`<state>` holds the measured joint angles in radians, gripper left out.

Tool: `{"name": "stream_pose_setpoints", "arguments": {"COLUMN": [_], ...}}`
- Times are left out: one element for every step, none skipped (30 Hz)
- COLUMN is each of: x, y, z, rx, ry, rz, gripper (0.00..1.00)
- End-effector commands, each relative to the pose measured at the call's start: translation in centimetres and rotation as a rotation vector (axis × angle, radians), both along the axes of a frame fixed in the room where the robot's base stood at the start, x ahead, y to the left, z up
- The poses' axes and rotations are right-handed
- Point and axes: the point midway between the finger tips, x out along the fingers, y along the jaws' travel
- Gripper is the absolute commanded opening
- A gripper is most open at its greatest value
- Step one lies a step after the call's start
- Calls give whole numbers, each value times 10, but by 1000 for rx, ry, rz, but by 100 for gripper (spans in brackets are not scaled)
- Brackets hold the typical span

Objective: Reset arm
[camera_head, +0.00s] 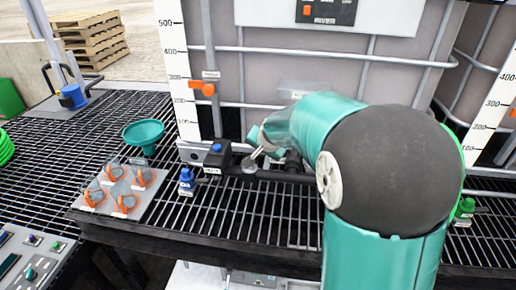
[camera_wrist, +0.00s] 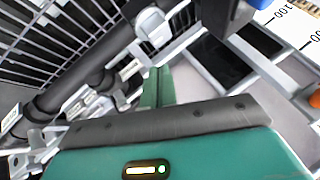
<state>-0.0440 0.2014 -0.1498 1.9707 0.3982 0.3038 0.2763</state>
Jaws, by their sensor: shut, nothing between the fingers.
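My teal arm (camera_head: 385,250) rises at the right of the head view, with a large dark joint, and its forearm reaches left toward the black pipe (camera_head: 285,176) at the tote's foot. My gripper (camera_wrist: 159,76) shows in the wrist view as green fingers close together, with nothing seen between them. It points toward the tote's metal frame and the black pipework (camera_wrist: 62,90). In the head view the gripper's fingers cannot be made out clearly, and my arm hides part of the tote and pipe.
A caged grey tote (camera_head: 270,75) stands behind the black grating (camera_head: 50,140). On the grating are a teal funnel (camera_head: 143,133), a plate with several orange-handled clips (camera_head: 122,200), and a blue-topped valve (camera_head: 187,180). A green valve (camera_head: 465,209) is at right. Pallets (camera_head: 95,42) are far left.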

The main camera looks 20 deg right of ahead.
Motion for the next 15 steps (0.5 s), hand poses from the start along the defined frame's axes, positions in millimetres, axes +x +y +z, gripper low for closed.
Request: {"name": "stream_pose_setpoints", "arguments": {"x": [-2, -3, -4, -5, -5, -6, -6, -7, -7, -7, -7, -8, -8, -8, -8], "y": [5, 6, 8, 9, 9, 10, 10, 10, 10, 10, 10, 10, 10, 10, 10], "z": [6, 8, 11, 12, 13, 14, 15, 15, 15, 15, 15, 15, 15, 15, 15], "rx": [0, -1, 1, -1, 0, 0, 1, 1, 1, 0, 1, 1, 0, 0, 1], "ry": [-4, -4, -3, -3, -2, -2, -1, -1, -1, -1, -1, -1, -1, -1, -1], "rz": [2, 3, 2, 2, 0, -1, -1, -1, -1, -1, -2, -2, -2, -2, -1], "gripper": [0, 0, 0, 0, 0, 0, 0, 0, 0, 0, 0, 0, 0, 0, 0]}}
